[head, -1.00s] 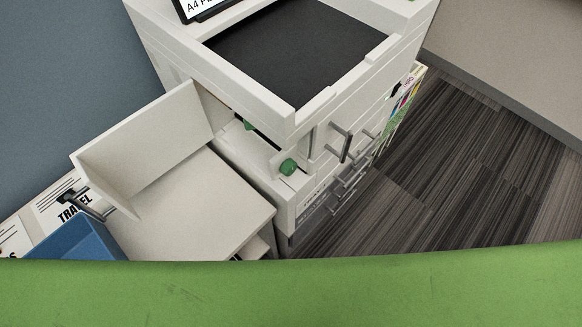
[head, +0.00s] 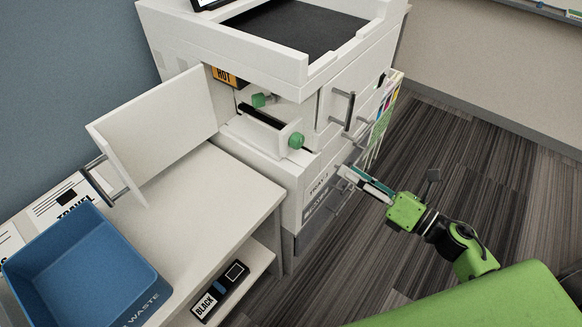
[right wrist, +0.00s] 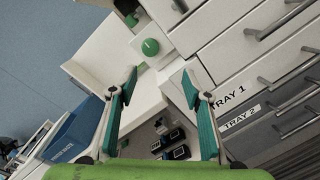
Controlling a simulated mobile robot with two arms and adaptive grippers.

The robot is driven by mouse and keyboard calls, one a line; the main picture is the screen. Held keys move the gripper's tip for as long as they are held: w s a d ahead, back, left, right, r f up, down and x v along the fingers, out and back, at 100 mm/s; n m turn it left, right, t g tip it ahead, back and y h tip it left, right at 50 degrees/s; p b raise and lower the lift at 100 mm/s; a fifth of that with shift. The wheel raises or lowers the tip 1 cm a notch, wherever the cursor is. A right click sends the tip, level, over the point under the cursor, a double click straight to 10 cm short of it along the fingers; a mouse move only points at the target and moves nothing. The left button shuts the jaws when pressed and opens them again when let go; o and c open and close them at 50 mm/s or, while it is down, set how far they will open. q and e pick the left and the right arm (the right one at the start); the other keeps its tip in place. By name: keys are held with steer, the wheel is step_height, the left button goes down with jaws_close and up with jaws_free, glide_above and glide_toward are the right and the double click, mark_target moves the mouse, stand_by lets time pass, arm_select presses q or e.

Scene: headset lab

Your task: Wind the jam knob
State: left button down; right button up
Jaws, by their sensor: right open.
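The white printer (head: 270,54) stands with its side door (head: 160,125) swung open to the left. Two green knobs show in the opening: a nearer knob (head: 296,141) at the front edge of a white ledge, and a farther knob (head: 259,100) deeper inside. No label tells which is the jam knob. My right gripper (head: 346,175) is open and empty, in front of the printer, right of and below the nearer knob and apart from it. In the right wrist view a green knob (right wrist: 150,47) lies beyond the open fingertips (right wrist: 160,84). My left gripper is out of view.
A white side table (head: 205,195) stands left of the printer with a blue waste bin (head: 85,262) on it. A lower shelf holds a box marked BLACK (head: 218,290). Printer handles (head: 349,110) stick out near my right gripper. Carpet to the right is clear.

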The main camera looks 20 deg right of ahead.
mark_target(300, 144)
steer(key=shift+n+y, duration=0.3)
steer(key=shift+n, duration=0.4)
steer(key=p+x, duration=0.1)
steer(key=x, duration=0.3)
steer(key=p+x, duration=0.1)
steer(key=x, duration=0.4)
steer(key=a+r+p+x, duration=0.1)
steer(key=x, duration=0.3)
steer(key=shift+s+a+r, duration=0.1)
steer(key=shift+s+a, duration=0.05)
steer(key=shift+s, duration=0.05)
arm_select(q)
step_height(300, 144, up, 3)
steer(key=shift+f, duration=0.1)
arm_select(e)
steer(key=shift+w+a, duration=0.25)
steer(key=shift+w, duration=0.05)
steer(key=c, duration=1.1)
